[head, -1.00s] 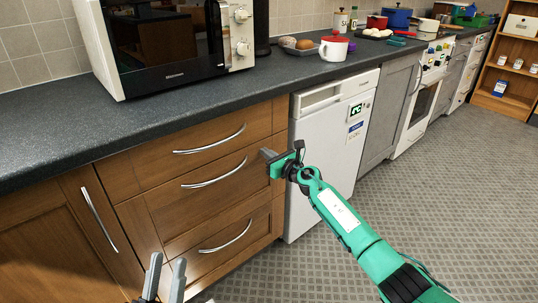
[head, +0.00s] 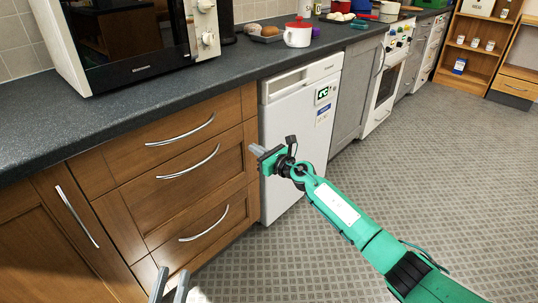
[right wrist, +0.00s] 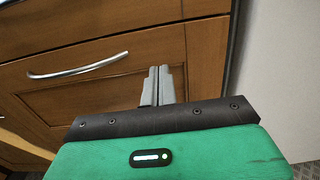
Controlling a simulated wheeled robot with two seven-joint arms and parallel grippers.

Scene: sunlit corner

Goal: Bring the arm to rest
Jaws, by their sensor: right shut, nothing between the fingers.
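My right gripper (head: 257,151) is at the end of the green arm in the head view. It stands in front of the boundary between the wooden drawers and the white dishwasher. In the right wrist view, its two grey fingers (right wrist: 158,86) are together with nothing between them, in front of a wooden drawer front. My left gripper (head: 170,285) shows only as two grey fingers at the bottom edge of the head view. They are apart with nothing seen between them; the rest of it is out of frame.
Wooden drawers (head: 185,175) with metal handles stand close to the grippers, beside the white dishwasher (head: 302,140). Above runs a dark counter (head: 150,100) with a microwave (head: 130,45) and a white pot with a red lid (head: 298,35). The patterned floor (head: 450,170) to the right is clear.

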